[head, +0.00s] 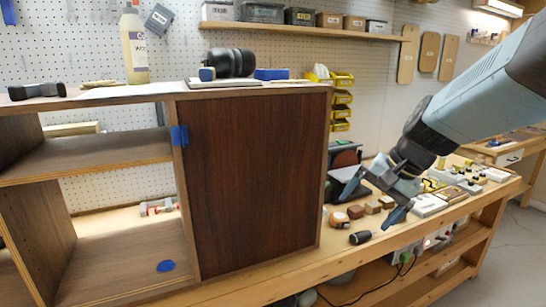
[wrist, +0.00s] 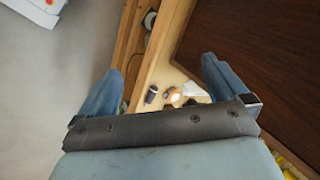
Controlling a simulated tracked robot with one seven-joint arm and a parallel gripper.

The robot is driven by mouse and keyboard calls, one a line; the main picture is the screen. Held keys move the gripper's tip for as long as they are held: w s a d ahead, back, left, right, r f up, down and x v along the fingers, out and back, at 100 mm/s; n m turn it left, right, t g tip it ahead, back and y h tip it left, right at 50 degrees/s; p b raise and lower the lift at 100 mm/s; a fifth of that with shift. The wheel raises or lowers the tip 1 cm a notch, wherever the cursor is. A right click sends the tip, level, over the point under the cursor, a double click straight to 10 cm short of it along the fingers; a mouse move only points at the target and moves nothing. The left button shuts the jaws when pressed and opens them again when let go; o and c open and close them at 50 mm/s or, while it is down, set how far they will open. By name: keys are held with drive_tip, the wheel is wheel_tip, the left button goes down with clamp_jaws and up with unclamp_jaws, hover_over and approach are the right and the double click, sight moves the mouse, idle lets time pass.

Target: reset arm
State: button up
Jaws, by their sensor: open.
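My gripper (head: 374,193) hangs at the right of the cabinet in the head view, tilted down and to the left above the bench. In the wrist view my gripper (wrist: 165,85) shows two blue fingers spread wide, with nothing between them. It is open and empty. The wooden cabinet (head: 255,180) stands on the bench (head: 300,275). Its dark door is closed, and the shelves on its left are open.
Floor (head: 510,255) is free at the right.

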drive_tip(key=s+d+r+n+t+h, duration=0.2)
drive_tip(key=s+n, duration=0.4)
drive_tip(key=s, duration=0.3)
drive_tip(key=shift+s+d+r+h, duration=0.15)
drive_tip(key=shift+d+r+h, duration=0.4)
drive_tip(key=shift+r+h, duration=0.6)
idle(0.6)
